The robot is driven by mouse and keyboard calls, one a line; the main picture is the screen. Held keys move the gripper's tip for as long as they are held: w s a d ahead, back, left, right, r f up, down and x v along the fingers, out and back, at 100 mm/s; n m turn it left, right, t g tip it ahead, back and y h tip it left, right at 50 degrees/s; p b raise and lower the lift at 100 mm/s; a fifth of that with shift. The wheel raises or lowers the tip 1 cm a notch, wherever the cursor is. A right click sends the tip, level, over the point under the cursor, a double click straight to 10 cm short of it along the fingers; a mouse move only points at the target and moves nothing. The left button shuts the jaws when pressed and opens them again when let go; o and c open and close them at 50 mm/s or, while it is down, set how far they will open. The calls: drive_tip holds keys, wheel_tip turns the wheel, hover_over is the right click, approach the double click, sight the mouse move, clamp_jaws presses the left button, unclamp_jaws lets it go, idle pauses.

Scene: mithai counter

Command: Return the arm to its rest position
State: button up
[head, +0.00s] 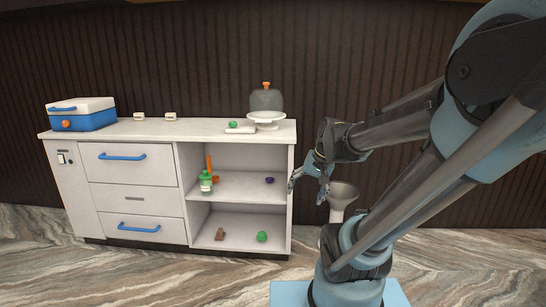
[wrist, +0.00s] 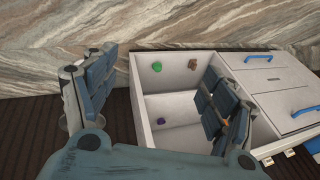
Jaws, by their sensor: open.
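My arm reaches from the right side of the head view toward the cabinet. My gripper (head: 307,186) hangs beside the right end of the cabinet (head: 292,160), in front of the dark wall. In the wrist view my gripper (wrist: 158,90) has its two blue padded fingers wide apart, with nothing held between them. The wrist view shows the cabinet's open shelves turned upside down, partly hidden behind the right finger. Whether the gripper touches the cabinet side cannot be told.
The open shelves hold a green bottle (head: 206,182), a purple item (head: 269,180), a brown item (head: 220,234) and a green round item (head: 262,236). A blue-white cooler (head: 84,115) and a cake stand (head: 266,118) stand on top. A pale flared stand (head: 342,196) is close behind my gripper.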

drive_tip(key=s+d+f+n+g+h, duration=0.1)
drive_tip(key=s+d+f, duration=0.4)
drive_tip(key=s, duration=0.6)
drive_tip(key=d+n+h, duration=0.1)
drive_tip(key=d+h, duration=0.1)
drive_tip(key=shift+s+d+f+n, duration=0.15)
drive_tip(key=shift+d+n, duration=0.15)
drive_tip(key=shift+d, duration=0.1)
